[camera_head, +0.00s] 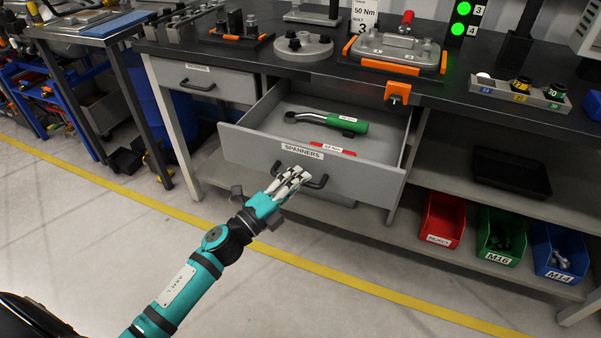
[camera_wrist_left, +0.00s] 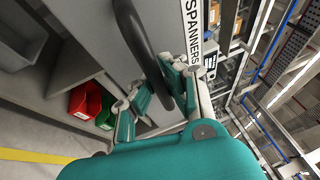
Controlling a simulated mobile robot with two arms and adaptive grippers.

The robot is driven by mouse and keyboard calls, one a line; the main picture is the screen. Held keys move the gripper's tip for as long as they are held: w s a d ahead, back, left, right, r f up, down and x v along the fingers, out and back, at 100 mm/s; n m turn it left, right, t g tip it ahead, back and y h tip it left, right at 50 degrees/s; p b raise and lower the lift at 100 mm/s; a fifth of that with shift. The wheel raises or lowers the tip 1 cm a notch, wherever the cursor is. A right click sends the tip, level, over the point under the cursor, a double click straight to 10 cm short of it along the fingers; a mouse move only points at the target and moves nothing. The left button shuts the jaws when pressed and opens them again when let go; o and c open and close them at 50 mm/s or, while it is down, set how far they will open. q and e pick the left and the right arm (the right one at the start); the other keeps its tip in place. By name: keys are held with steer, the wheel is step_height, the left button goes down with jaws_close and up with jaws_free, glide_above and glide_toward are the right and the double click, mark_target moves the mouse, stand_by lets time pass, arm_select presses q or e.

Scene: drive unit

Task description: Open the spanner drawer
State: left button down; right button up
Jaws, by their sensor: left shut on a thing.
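The grey spanner drawer (camera_head: 240,146), labelled SPANNERS, is pulled well out of the workbench in the head view. Inside lie a green-handled spanner (camera_head: 345,124) and a second red-handled tool (camera_head: 332,148), partly hidden by the drawer front. My left gripper (camera_head: 292,177) is at the drawer front, shut on the dark bar handle (camera_head: 318,183). In the left wrist view the fingers (camera_wrist_left: 155,95) are around the handle (camera_wrist_left: 140,40), beside the SPANNERS label. My right gripper is not in view.
A closed drawer (camera_head: 200,84) is left of the open one. Red (camera_head: 443,220), green (camera_head: 501,236) and blue (camera_head: 559,250) bins sit on the lower shelf at right. A bench leg (camera_head: 172,125) stands left of my arm. The floor in front is clear.

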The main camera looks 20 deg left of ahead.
arm_select(q)
steer(key=shift+s+f, duration=0.15)
steer(key=shift+s, duration=0.15)
steer(key=c, duration=1.3)
jaws_free()
steer(key=shift+c, duration=0.2)
steer(key=v, duration=1.2)
